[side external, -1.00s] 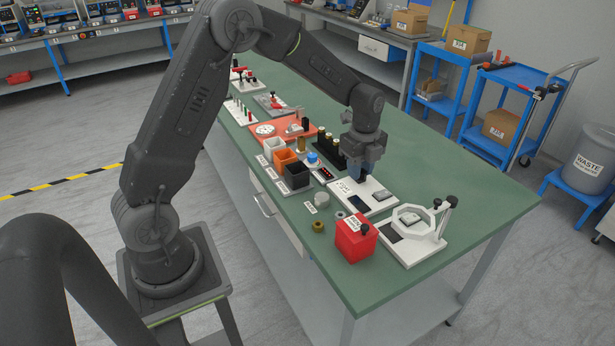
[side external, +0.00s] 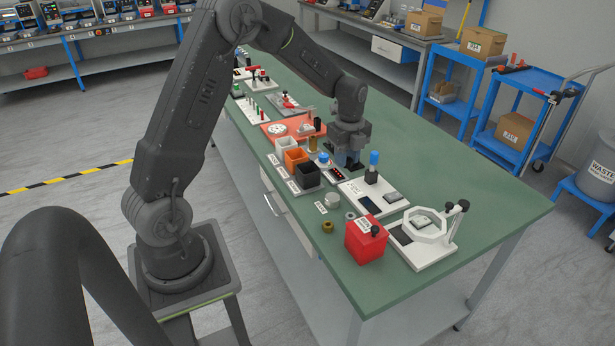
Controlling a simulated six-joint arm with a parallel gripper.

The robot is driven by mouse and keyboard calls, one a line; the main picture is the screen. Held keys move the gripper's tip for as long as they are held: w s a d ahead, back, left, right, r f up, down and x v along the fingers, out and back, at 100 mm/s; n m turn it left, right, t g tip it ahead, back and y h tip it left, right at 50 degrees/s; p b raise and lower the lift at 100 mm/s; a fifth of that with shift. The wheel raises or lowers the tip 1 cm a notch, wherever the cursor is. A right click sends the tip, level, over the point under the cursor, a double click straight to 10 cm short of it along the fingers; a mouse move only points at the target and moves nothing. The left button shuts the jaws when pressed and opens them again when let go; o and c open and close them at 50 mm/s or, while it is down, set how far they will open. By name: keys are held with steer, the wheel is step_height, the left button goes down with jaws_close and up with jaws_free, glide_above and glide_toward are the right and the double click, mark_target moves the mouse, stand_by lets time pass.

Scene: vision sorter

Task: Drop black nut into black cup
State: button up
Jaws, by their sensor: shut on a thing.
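The black cup (side external: 308,176) stands upright at the near end of a short row, beside an orange cup (side external: 295,160) and a white cup (side external: 286,147). My gripper (side external: 349,166) points down, to the right of the black cup and a little farther back, apart from it. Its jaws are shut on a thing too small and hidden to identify. I cannot make out a black nut. A brass-coloured nut (side external: 327,227) and a grey ring-shaped piece (side external: 350,216) lie on the green table in front.
A white plate (side external: 352,190) with a blue-topped post (side external: 374,166) is right of my gripper. A red box (side external: 366,242) and a white stand with a ring frame (side external: 430,250) are nearer. A blue-topped piece (side external: 323,158) sits between black cup and gripper. The table's right side is clear.

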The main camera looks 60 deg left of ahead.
steer(key=s+a, duration=0.5)
steer(key=a, duration=0.4)
steer(key=shift+s+a+f, duration=0.1)
steer(key=shift+a+f, duration=0.05)
steer(key=shift+f, duration=1.45)
steer(key=shift+s+a+f, duration=0.1)
steer(key=shift+a+f, duration=0.05)
steer(key=shift+f, duration=1.45)
steer(key=o, duration=1)
step_height(320, 180, up, 14)
